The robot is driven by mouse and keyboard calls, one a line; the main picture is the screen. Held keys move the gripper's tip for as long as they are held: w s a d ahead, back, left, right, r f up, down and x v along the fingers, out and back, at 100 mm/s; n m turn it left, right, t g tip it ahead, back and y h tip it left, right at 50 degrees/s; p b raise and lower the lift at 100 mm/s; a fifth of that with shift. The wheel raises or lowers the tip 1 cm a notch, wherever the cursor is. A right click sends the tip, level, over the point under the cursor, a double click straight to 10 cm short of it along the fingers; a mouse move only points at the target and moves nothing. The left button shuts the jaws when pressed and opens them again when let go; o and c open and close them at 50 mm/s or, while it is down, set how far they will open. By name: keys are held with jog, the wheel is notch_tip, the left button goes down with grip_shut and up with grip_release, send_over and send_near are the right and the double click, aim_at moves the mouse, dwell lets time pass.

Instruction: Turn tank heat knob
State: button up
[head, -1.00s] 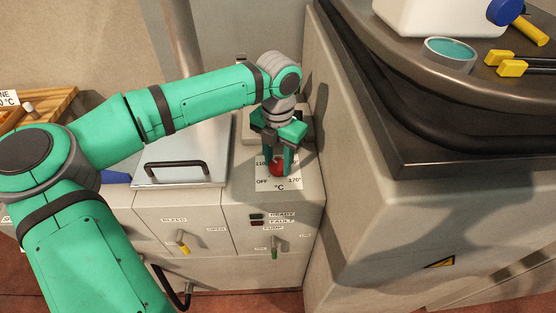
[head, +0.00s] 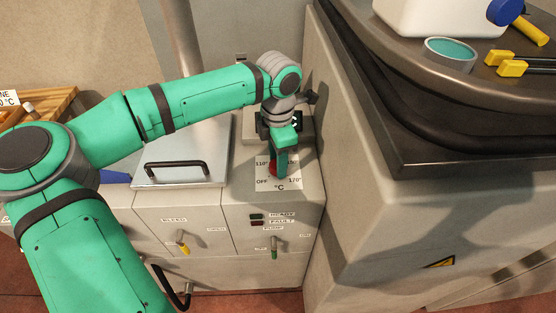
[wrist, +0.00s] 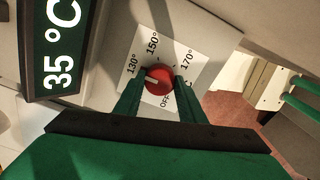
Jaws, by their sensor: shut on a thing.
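The red heat knob (wrist: 159,80) sits on a white dial plate (wrist: 178,50) marked OFF, 130°, 150° and 170° in the wrist view. A pale pointer mark on the knob faces left, toward the left finger and below the 130° label. That finger covers part of the dial there. My gripper (wrist: 157,84) is shut on the knob, one green finger on each side. In the head view my gripper (head: 280,170) points down at the dial plate (head: 290,185) and mostly hides the knob (head: 272,168).
A dark display (wrist: 60,40) beside the dial reads 35 °C. A metal lid with a black handle (head: 176,167) lies left of the dial. A large grey cabinet (head: 400,210) stands close on the right. Small levers (head: 274,248) are on the front panel below.

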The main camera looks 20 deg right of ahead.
jog(key=shift+d+r, duration=0.1)
dwell(0.3)
jog(key=o, duration=1)
jog(key=shift+o, duration=0.2)
notch_tip(320, 180, up, 11)
